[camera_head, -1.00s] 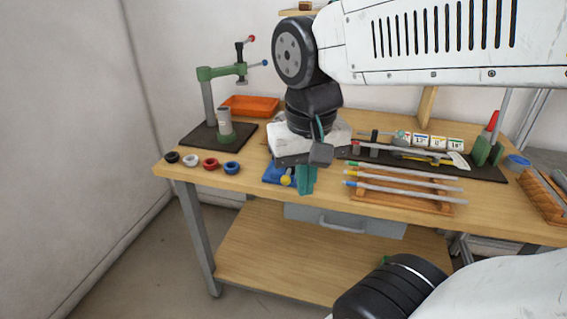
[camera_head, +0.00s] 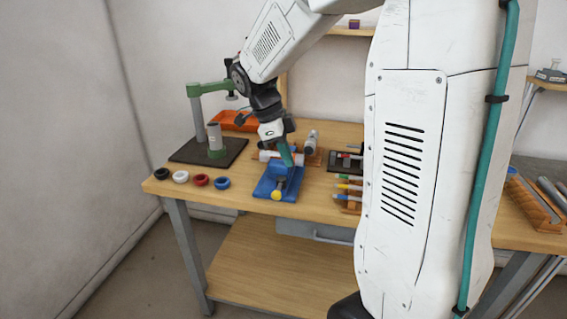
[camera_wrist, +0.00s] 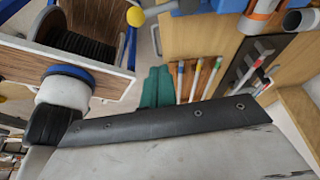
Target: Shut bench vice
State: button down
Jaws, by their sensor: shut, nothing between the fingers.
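The blue bench vice (camera_head: 268,187) stands near the front edge of the bench, with a yellow ball (camera_head: 276,195) on its handle at the front. A pale cylindrical piece (camera_head: 266,155) lies at its top, partly hidden by my gripper; I cannot tell whether the jaws touch it. My gripper (camera_head: 285,154) has teal fingers, shut and empty, pointing down at the vice's upper part; contact cannot be told. In the wrist view the fingers (camera_wrist: 157,88) are together, with the yellow ball (camera_wrist: 135,16) and part of the blue vice (camera_wrist: 205,5) at the top edge.
Black, white, red and blue rings (camera_head: 201,180) lie left of the vice. A green press (camera_head: 216,140) on a dark base and an orange tray (camera_head: 232,121) stand behind left. Rods with coloured ends (camera_head: 347,187) lie to the right, partly hidden by my arm.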

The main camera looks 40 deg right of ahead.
aim_at(282, 183)
jog(key=shift+w+a+f, duration=0.15)
jog(key=shift+f, duration=1.25)
jog(key=shift+w+a+f, duration=0.1)
jog(key=shift+f, duration=1.3)
jog(key=shift+w+a+f, duration=0.15)
jog(key=shift+f, duration=1.25)
jog(key=shift+w+a, duration=0.45)
jog(key=shift+w, duration=0.05)
